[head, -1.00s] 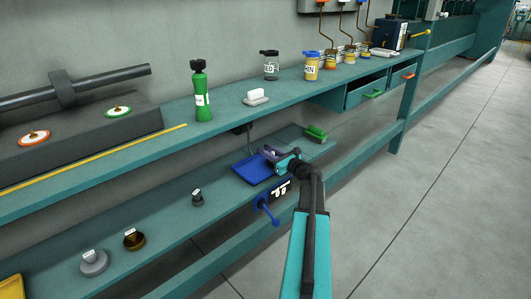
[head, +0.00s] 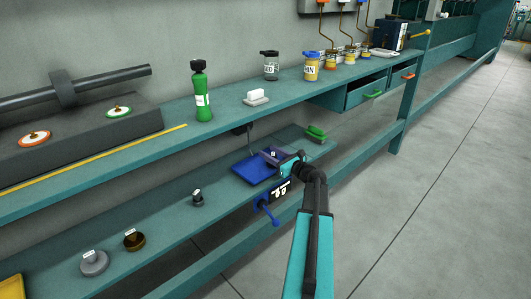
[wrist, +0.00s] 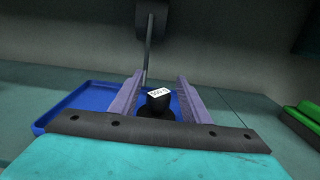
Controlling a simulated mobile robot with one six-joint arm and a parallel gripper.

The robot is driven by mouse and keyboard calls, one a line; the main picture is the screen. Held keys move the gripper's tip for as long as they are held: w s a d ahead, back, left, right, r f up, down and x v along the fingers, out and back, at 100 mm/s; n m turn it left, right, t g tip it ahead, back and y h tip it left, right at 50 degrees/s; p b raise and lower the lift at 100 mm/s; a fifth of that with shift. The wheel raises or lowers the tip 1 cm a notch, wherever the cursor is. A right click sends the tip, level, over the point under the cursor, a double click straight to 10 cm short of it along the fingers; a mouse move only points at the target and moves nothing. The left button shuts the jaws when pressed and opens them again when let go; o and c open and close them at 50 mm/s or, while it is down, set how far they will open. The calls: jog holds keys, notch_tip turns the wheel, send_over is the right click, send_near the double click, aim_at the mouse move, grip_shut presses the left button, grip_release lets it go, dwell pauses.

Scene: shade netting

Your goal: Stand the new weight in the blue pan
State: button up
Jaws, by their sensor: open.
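A dark weight (wrist: 155,105) with a white label on top stands upright in the blue pan (wrist: 80,100), seen in the wrist view. My gripper (wrist: 161,79) is open, with one purple finger on each side of the weight and a visible gap at each side. In the head view, my gripper (head: 275,157) is over the right part of the blue pan (head: 251,171) on the lower shelf. The weight's base is partly hidden behind the gripper body.
A small dark weight (head: 197,198), a brass weight (head: 133,240) and a grey weight (head: 95,264) stand on the lower shelf to the left. A green object (head: 316,133) lies right of the pan. The upper shelf (head: 225,112) overhangs behind. A display (head: 277,192) sits on the front edge.

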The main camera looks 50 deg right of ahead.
jog(key=s, duration=1)
jog(key=shift+a, duration=0.35)
jog(key=shift+s, duration=0.1)
